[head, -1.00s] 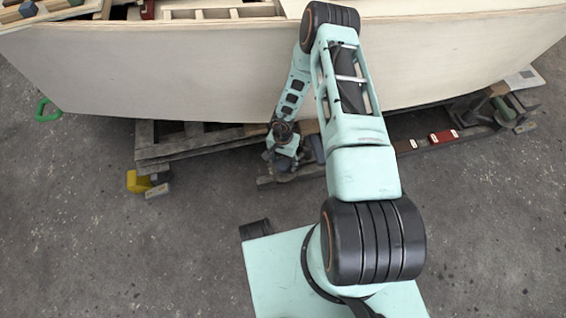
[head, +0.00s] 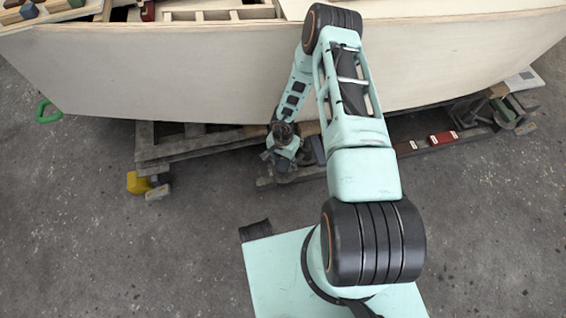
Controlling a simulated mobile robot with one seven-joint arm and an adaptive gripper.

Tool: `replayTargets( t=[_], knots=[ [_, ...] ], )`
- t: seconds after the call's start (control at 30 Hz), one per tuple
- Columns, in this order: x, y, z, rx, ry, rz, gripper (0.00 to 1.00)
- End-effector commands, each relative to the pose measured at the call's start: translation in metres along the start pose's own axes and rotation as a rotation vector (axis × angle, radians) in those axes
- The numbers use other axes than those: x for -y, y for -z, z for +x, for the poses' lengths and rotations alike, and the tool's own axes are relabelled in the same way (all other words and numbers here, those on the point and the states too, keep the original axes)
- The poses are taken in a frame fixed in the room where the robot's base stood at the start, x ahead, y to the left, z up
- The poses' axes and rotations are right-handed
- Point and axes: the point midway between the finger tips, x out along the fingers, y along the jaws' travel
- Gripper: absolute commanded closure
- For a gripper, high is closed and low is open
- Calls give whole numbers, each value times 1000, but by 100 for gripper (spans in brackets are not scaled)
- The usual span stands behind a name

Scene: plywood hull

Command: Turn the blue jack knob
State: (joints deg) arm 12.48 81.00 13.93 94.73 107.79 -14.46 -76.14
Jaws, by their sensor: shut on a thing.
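My gripper (head: 281,160) is low in front of the pale plywood hull (head: 200,70), at the edge of the timber under it. It points down and is small and dark in the head view. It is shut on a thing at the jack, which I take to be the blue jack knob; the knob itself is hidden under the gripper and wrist. A dark blue-grey piece (head: 317,150) shows just to the right of the gripper, partly behind my arm.
Wooden pallets (head: 190,147) lie under the hull. A yellow block (head: 138,182) is on the floor at left, and a green ring (head: 47,111) farther left. A red box (head: 443,138) lies on a beam at right.

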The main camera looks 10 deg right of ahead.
Motion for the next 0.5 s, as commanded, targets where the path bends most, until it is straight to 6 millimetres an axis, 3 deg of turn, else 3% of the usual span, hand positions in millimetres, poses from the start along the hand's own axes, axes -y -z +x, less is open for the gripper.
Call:
replayTargets(
  t=[0.5],
  knots=[
    [0, 1, -1, 0, 1, 433, 86]
  ],
)
